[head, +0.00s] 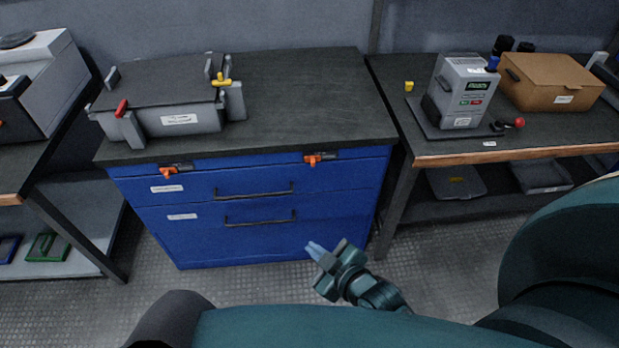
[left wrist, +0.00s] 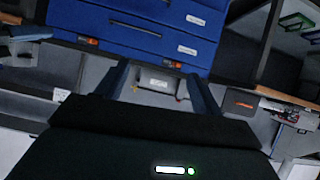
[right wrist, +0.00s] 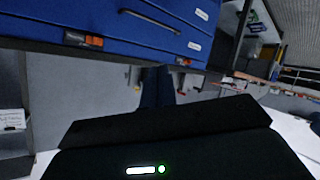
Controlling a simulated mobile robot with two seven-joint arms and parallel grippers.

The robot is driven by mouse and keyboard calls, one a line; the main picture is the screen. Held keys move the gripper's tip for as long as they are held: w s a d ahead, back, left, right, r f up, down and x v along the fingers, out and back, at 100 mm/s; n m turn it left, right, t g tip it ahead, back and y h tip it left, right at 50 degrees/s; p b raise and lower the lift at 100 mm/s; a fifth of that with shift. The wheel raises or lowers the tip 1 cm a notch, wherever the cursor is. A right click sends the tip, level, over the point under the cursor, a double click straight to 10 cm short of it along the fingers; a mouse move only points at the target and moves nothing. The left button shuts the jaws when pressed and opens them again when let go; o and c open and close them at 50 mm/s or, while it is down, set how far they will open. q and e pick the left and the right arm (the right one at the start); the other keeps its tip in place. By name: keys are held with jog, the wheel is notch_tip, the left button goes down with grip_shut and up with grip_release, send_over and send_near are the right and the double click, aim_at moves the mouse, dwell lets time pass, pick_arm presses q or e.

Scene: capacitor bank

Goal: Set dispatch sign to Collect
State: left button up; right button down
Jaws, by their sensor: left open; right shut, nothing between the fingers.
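I cannot make out a dispatch sign for certain in any view.
The blue cabinet (head: 255,235) has a dark worktop (head: 300,90) bearing a grey case (head: 165,95). On the right bench stand a grey device (head: 462,90) with a small screen and a brown box (head: 550,82). The worktop's right half is clear.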

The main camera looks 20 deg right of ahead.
pick_arm(q)
jog(key=shift+o, duration=1.4)
notch_tip(320, 180, down, 3)
jog(key=t+b, duration=0.1)
jog(key=b, duration=0.3)
jog(key=o, duration=0.4)
jog(key=t+b, duration=0.1)
jog(key=b, duration=0.4)
jog(key=shift+s+n+h, duration=0.1)
jog(key=shift+n+h, duration=0.2)
jog(key=shift+c, duration=0.2)
jog(key=shift+r, duration=0.15)
pick_arm(e)
jog(key=w+d+f+n+t+h, duration=0.1)
jog(key=w+d+f+n+t, duration=0.1)
jog(key=w+n, duration=0.3)
jog(key=w+d+f+n+t+h, duration=0.1)
jog(key=w+d+f+n+t, duration=0.1)
jog(key=w, duration=1)
jog(key=d+n+t, duration=0.1)
jog(key=d+n, duration=0.1)
jog(key=n, duration=0.1)
jog(key=shift+w+f+n, duration=0.3)
jog(key=shift+f, duration=0.05)
jog(key=shift+a, duration=0.1)
